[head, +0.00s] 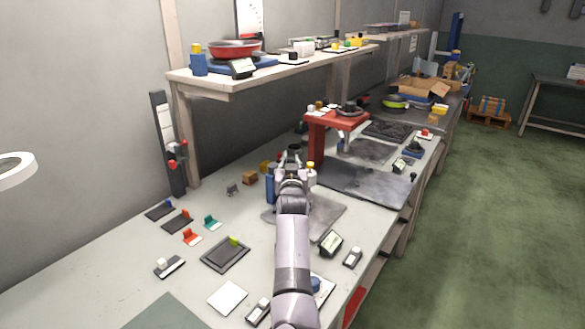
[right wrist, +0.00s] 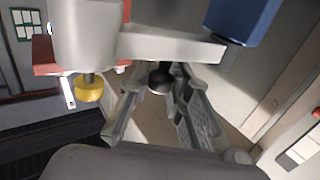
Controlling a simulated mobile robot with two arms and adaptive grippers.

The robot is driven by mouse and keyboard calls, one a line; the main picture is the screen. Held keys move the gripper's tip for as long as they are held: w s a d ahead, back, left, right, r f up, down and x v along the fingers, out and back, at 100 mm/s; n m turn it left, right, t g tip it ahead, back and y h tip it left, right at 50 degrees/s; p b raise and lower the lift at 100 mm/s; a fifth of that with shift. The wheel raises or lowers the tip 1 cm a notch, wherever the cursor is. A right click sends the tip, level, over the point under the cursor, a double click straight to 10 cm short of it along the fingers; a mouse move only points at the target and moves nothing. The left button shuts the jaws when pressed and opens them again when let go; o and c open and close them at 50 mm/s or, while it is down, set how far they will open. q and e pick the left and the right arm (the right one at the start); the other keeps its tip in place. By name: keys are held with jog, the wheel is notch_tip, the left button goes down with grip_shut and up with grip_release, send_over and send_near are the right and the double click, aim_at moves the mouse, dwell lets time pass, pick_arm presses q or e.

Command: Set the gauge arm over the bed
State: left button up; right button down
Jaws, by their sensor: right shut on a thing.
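The gauge arm shows in the right wrist view as a pale bar (right wrist: 172,46) between a blue post (right wrist: 242,18) and a white gauge body (right wrist: 88,28) with a yellow tip (right wrist: 89,88). In the head view the blue post (head: 270,186) is left of my right gripper (head: 292,158) and the white gauge body (head: 311,177) is right of it. My right gripper is shut on a dark knob (right wrist: 160,78) by the bar. The grey bed plate (head: 325,215) lies below, partly hidden by my right arm. My left gripper is out of view.
A red bracket (head: 330,122) stands beyond the gripper on the bench, with dark plates (head: 365,185) beside it. Small coloured clips and a black tray (head: 225,254) lie at left. A shelf (head: 250,82) with a red pan overhangs the back.

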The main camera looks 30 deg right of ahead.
aim_at(291, 160)
jog(key=shift+r, duration=0.15)
jog(key=c, duration=1.9)
grip_release()
jog(key=o, duration=0.4)
jog(key=shift+o, duration=0.2)
notch_tip(291, 160, up, 10)
jog(key=shift+f, duration=0.1)
jog(key=shift+c, duration=0.5)
